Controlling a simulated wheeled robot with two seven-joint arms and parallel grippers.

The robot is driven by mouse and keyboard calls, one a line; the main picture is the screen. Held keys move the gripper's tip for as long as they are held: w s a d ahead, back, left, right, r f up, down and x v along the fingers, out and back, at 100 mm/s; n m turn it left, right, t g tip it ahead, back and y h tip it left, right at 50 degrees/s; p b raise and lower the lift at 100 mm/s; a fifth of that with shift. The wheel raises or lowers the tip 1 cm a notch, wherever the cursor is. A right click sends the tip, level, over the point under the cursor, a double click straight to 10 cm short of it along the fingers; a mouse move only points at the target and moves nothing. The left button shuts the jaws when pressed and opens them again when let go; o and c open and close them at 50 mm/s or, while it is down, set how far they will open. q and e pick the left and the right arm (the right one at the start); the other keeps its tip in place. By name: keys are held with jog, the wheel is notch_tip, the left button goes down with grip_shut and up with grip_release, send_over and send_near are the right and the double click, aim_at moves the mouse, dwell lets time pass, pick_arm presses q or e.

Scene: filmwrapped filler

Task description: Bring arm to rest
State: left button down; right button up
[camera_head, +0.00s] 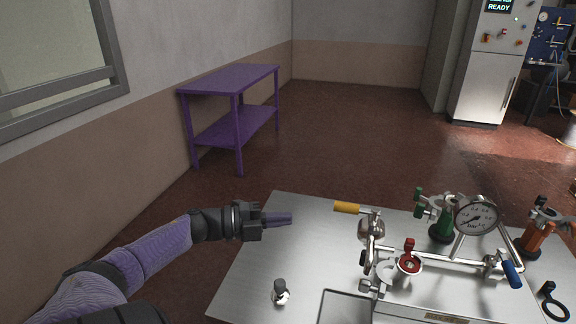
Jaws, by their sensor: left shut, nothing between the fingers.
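My left arm comes in from the lower left, with purple links and dark joints. My left gripper (279,218) is shut and empty, its fingers pointing right above the left part of the metal table (257,262). It is apart from the valve apparatus on its right. My right gripper does not show in the head view.
A small knobbed piece (280,292) stands at the front left. A purple shelf table (232,79) stands by the left wall.

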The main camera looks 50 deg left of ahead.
pick_arm(q)
jog(key=s+d+f+n+g+y, duration=0.1)
jog(key=d+f+n+g+y, duration=0.1)
jog(key=d+f+n+y, duration=0.95)
jog(key=s+d+f+n+g+h, duration=0.1)
jog(key=s+d+n+g+h, duration=0.3)
jog(key=s+d+n+g, duration=0.8)
jog(key=s+d+f+m, duration=0.15)
jog(key=s+f, duration=0.25)
jog(key=f, duration=0.6)
jog(key=s+f+m, duration=0.3)
jog(key=f, duration=0.7)
jog(key=s+a+f+y, duration=0.1)
jog(key=s+a+f, duration=0.2)
jog(key=s+f, duration=0.6)
jog(key=s, duration=0.3)
jog(key=shift+s+g, duration=0.25)
jog(key=shift+g, duration=0.15)
